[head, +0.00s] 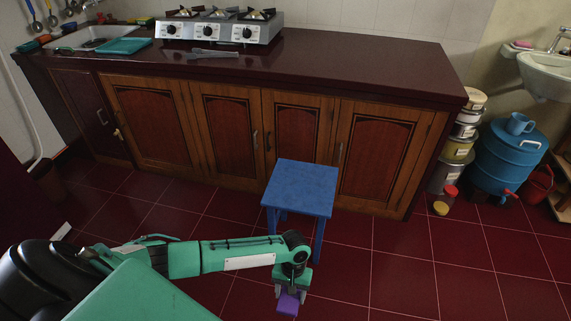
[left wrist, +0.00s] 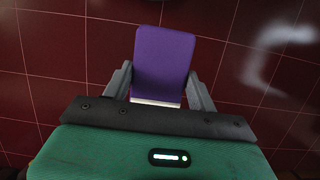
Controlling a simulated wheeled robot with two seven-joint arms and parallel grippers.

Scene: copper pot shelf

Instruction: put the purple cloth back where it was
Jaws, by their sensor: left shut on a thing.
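The purple cloth (left wrist: 163,62) is a flat, folded-looking rectangle with a pale edge near the jaws. My left gripper (left wrist: 160,90) is shut on it, one finger on each side. In the head view the cloth (head: 287,304) shows below my left gripper (head: 291,291), over the dark red tiled floor near the bottom middle. The gripper is in front of the blue stool (head: 302,185) from this camera. My right gripper does not show.
The stool top is bare. A long counter (head: 345,72) over wooden cabinets carries a stove (head: 218,28), tongs (head: 214,53) and a teal tray (head: 114,46). Stacked tins (head: 457,150) and a blue drum (head: 502,155) stand at right. Floor at lower right is clear.

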